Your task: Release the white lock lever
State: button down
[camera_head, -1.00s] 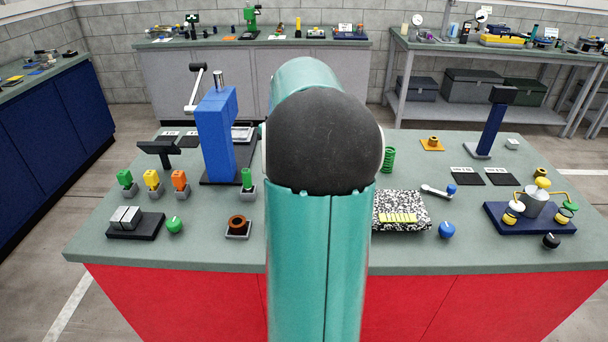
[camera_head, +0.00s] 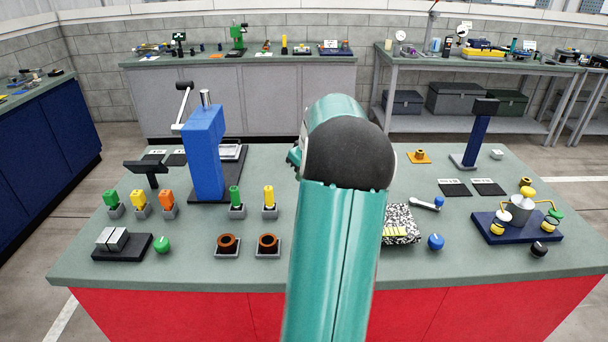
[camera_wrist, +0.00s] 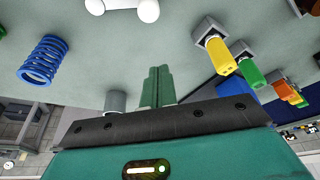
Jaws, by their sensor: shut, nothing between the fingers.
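No white lock lever can be made out for certain. In the head view, the carousel at the right of the bench has a navy base (camera_head: 485,222), a grey hub (camera_head: 519,209), yellow arms and small coloured spools. A pale lever-like piece (camera_head: 424,205) with a blue knob lies left of it. In the wrist view, a white piece with two rounded ends (camera_wrist: 147,9) is cut by the top edge; I cannot tell what it is. My gripper (camera_wrist: 157,86) has its green fingers together, empty. In the head view my arm hides it.
A blue press (camera_head: 207,152) stands at the left. A green peg (camera_head: 235,195) and yellow peg (camera_head: 269,196) stand in grey holders, with brown rings (camera_head: 268,242) in front. A speckled block (camera_head: 403,222) is partly behind my arm. The wrist view shows a blue spring (camera_wrist: 42,60).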

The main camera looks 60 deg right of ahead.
jog(key=x, duration=0.7)
jog(key=s, duration=0.1)
jog(key=s+a, duration=0.1)
jog(key=s, duration=0.1)
jog(key=shift+s+a, duration=0.15)
jog(key=shift+s, duration=0.05)
jog(key=shift+s+a, duration=0.1)
jog(key=shift+s, duration=0.1)
jog(key=shift+w+f, duration=0.1)
